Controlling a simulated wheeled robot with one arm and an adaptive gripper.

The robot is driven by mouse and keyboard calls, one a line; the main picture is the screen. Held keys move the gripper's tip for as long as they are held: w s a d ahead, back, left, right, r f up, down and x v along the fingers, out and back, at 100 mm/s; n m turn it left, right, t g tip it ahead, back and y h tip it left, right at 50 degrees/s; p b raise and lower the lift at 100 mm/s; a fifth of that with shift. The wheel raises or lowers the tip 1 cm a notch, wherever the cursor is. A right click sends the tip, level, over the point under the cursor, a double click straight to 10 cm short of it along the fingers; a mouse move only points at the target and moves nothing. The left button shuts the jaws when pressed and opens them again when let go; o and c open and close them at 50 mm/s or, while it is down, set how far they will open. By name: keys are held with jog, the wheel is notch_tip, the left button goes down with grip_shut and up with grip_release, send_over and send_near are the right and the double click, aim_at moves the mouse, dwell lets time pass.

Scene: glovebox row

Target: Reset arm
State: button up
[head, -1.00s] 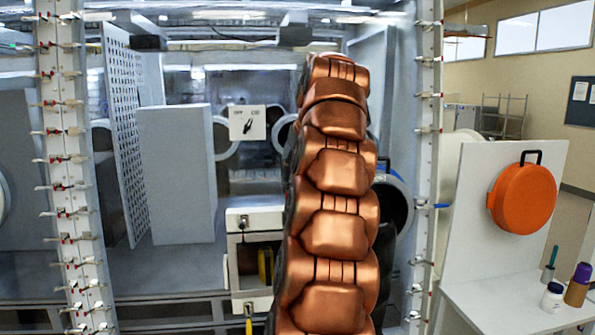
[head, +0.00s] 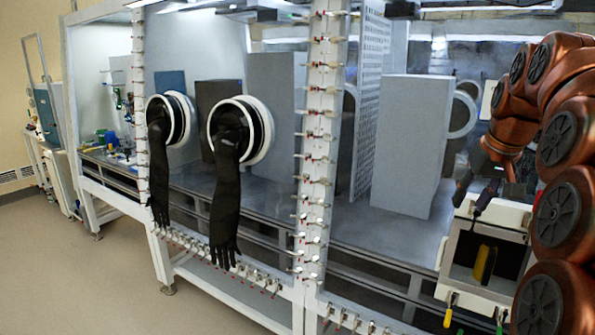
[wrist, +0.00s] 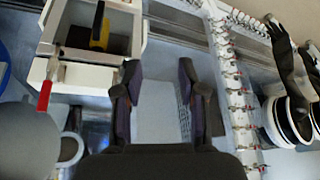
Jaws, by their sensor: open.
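My gripper (wrist: 162,95) is open and empty in the wrist view, with its two dark fingers apart and the pale glovebox panel behind them. In the head view my gripper (head: 483,195) shows small and dark at the end of my copper arm at the right, just above a white box with an open front (head: 470,288). Whether it touches the box cannot be told. The box also shows in the wrist view (wrist: 134,50), at the upper left, beside my gripper. A yellow and black item (head: 484,264) is inside the box.
Two black gloves hang from white ring ports on the glovebox front, a left one (head: 160,165) and a right one (head: 226,190). A post with many clamps (head: 318,150) stands right of them. The floor (head: 100,270) at the lower left is clear.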

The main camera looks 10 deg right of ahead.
jog(key=s+a+f+n+g, duration=0.1)
jog(key=s+a+f, duration=0.1)
jog(key=a+f, duration=0.35)
jog(key=s+a+f+n+g+y, duration=0.1)
jog(key=s+a+f, duration=0.1)
jog(key=a, duration=0.6)
jog(key=s+a+f+n+g, duration=0.1)
jog(key=s+a+f, duration=0.25)
jog(key=a, duration=0.25)
jog(key=s+a+f+g, duration=0.1)
jog(key=s+a+f, duration=0.3)
jog(key=s+f, duration=0.3)
jog(key=s+a+f+n+g, duration=0.1)
jog(key=s+a+f, duration=0.4)
jog(key=s, duration=0.6)
notch_tip(320, 180, down, 2)
jog(key=shift+s+a+f+g, duration=0.2)
jog(key=shift+g, duration=0.4)
